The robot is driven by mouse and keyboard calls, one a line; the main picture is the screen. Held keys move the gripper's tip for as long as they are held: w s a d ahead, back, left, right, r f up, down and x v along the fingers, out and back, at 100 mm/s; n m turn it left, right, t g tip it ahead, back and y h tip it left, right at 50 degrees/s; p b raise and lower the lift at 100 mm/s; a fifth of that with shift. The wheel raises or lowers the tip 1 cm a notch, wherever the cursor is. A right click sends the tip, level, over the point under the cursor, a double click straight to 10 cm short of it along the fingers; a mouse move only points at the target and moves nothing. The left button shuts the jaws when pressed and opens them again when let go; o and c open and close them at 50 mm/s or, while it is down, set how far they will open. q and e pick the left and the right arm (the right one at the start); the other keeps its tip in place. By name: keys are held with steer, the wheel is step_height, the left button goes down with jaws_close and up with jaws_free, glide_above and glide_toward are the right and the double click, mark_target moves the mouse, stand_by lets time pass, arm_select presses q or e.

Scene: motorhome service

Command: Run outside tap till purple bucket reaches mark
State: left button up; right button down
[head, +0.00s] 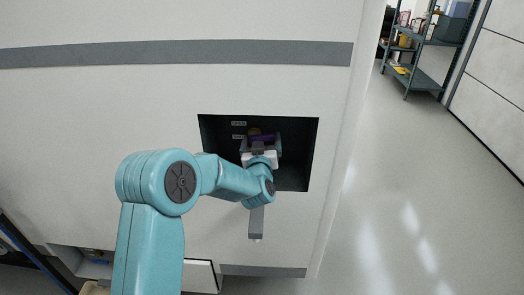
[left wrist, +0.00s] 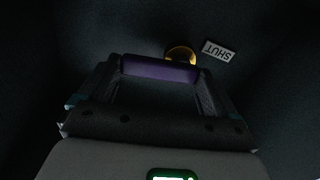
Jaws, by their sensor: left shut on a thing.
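My left gripper (head: 259,142) reaches into a dark square recess (head: 293,180) in the pale motorhome wall. In the left wrist view, the gripper's two fingers are shut on a purple tap lever (left wrist: 160,69), which lies crosswise between them. A brass-yellow round part (left wrist: 181,54) shows just behind the lever. A label reading SHUT (left wrist: 218,50) is beside it, to the right. A grey bar (head: 256,223) that looks like a spout hangs below the recess, partly behind my arm. No purple bucket and no fill mark can be seen. My right gripper is not in view.
Two small labels (head: 238,123) are on the recess's back wall, too small to read surely. An open low compartment (head: 95,268) shows at lower left. A shelf rack (head: 425,75) stands at the far right. The floor right of the motorhome is clear.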

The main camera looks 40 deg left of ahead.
arm_select(q)
steer(key=n+b, duration=0.1)
steer(key=b, duration=0.1)
steer(key=n+b, duration=0.3)
steer(key=b, duration=0.2)
steer(key=shift+s+a+r+n, duration=0.15)
steer(key=shift+a+r+n, duration=0.05)
steer(key=shift+r+n, duration=0.1)
steer(key=shift+a+r+n+b, duration=0.1)
steer(key=shift+r+n+b, duration=0.25)
steer(key=shift+n+b, duration=0.5)
steer(key=o, duration=1.2)
steer(key=shift+s, duration=0.1)
steer(key=b+v, duration=0.2)
steer(key=v, duration=1.4)
steer(key=shift+s, duration=0.1)
